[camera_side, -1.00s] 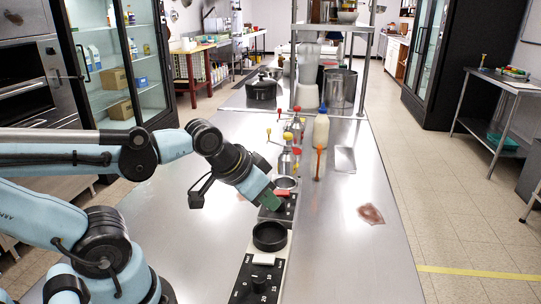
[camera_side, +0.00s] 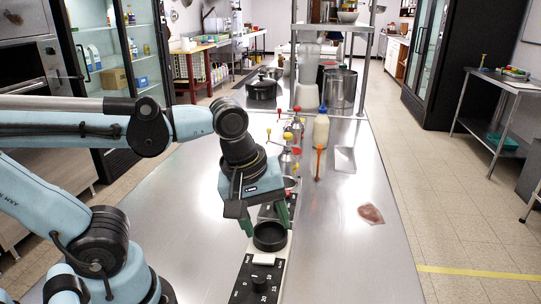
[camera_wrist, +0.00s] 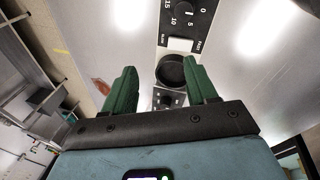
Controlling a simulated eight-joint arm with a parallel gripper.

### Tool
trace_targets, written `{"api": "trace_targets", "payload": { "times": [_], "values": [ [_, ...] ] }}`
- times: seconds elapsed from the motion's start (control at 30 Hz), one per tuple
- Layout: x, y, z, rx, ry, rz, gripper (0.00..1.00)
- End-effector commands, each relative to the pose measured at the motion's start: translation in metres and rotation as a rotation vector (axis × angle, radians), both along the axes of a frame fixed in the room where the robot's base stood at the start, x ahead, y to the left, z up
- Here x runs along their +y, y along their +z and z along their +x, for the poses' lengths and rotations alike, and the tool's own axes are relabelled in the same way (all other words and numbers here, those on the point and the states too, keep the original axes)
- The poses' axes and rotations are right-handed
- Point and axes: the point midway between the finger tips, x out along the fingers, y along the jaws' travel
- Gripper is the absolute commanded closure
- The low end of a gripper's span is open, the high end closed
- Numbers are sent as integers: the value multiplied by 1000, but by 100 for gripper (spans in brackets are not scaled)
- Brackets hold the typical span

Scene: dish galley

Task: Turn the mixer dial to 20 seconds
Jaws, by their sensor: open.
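A black dial panel with white numbers (camera_side: 247,287) lies on the counter near the front, with a black knob (camera_side: 261,274) on it. The panel also shows in the wrist view (camera_wrist: 172,28), with 0, 5, 10 and 15 visible; the knob's exact setting is too small to tell. My gripper (camera_side: 265,223) is open and empty, pointing down above and behind the cup. A second dark dial panel (camera_wrist: 166,99) is partly hidden behind my gripper.
A cream bottle (camera_side: 321,131), an orange-topped brown stick (camera_side: 318,163) and small metal pots with coloured knobs (camera_side: 288,160) stand farther back. A reddish flat piece (camera_side: 371,214) lies at right. The counter is clear on both sides of the front panel.

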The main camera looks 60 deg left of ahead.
Motion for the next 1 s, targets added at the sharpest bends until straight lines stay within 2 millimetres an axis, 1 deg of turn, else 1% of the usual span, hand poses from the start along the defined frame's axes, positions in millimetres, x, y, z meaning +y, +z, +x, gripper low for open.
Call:
{"api": "trace_targets", "payload": {
  "times": [0.1,0.2,0.3,0.4,0.53,0.67,1.0],
  "values": [
    [-10,5,-11,83,214,-38,43],
    [-16,10,-20,141,389,-53,43],
    [-20,13,-27,182,531,-57,43],
    [-22,16,-32,206,627,-55,43],
    [-24,17,-35,219,684,-53,43],
    [-24,10,-34,220,694,-53,43],
    [-23,-30,-32,218,692,-54,43]
  ]
}}
